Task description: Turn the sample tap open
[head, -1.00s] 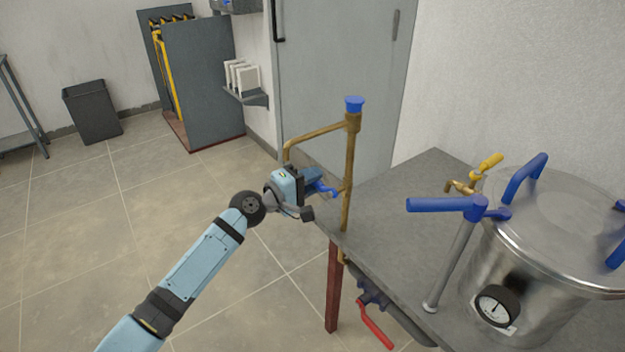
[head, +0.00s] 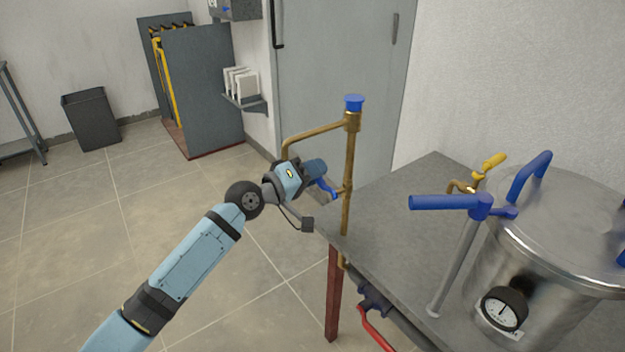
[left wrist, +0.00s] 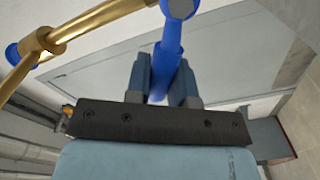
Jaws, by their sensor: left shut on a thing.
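A small tap with a blue lever (head: 326,187) sits on the upright brass pipe (head: 348,165) at the table's near left corner. My left gripper (head: 316,178) is shut on this lever, coming from the left. In the left wrist view the blue lever (left wrist: 167,50) runs between the two dark blue fingers of my left gripper (left wrist: 162,80). My right gripper is not in view.
A steel vessel (head: 555,235) with blue clamps and a gauge (head: 503,309) stands on the grey table (head: 400,215). A yellow-handled brass tap (head: 490,165) is beside it. A red-handled valve (head: 375,330) hangs below the table edge.

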